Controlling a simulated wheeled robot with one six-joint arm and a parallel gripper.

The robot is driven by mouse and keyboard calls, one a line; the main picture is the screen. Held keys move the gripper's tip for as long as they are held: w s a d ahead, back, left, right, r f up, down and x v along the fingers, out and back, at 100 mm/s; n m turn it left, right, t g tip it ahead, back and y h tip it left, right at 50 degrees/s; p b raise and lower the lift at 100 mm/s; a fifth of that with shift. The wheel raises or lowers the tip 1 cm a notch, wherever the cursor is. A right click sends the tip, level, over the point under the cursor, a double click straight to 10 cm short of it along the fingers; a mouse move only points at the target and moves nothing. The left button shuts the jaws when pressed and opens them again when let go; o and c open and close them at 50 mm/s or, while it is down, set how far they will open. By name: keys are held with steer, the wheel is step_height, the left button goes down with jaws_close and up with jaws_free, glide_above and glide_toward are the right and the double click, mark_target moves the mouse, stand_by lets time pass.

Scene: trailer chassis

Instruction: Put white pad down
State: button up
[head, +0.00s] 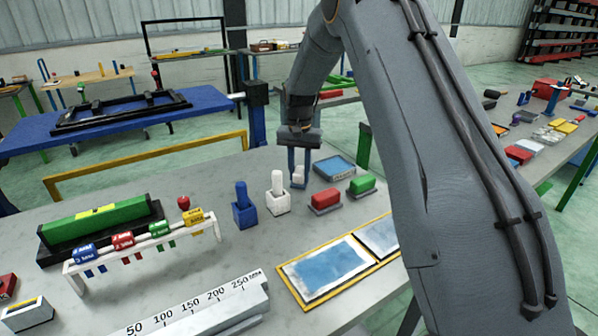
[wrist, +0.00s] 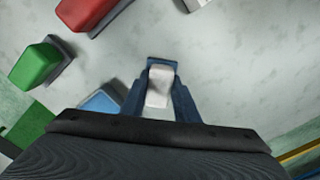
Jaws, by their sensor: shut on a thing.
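My gripper (head: 298,168) points down over the grey table, and its blue fingers are shut on the white pad (head: 299,175). In the wrist view the white pad (wrist: 159,86) sits between the fingertips (wrist: 161,75). The pad is at or close above the table; I cannot tell whether it touches. A red pad (head: 325,198) and a green pad (head: 361,185) on grey bases stand to its right. They also show in the wrist view, red (wrist: 88,10) and green (wrist: 35,64), apart from my gripper.
A blue tray (head: 334,167) lies just behind the red pad. A white holder (head: 278,203) and a blue holder (head: 244,215), each with an upright stick, stand left of my gripper. Yellow-framed panels (head: 328,270) lie nearer. Bare table shows beyond the fingertips.

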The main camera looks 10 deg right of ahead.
mark_target(299, 171)
steer(key=shift+f, duration=0.1)
steer(key=o, duration=1.1)
step_height(299, 171, up, 12)
steer(key=b, duration=0.3)
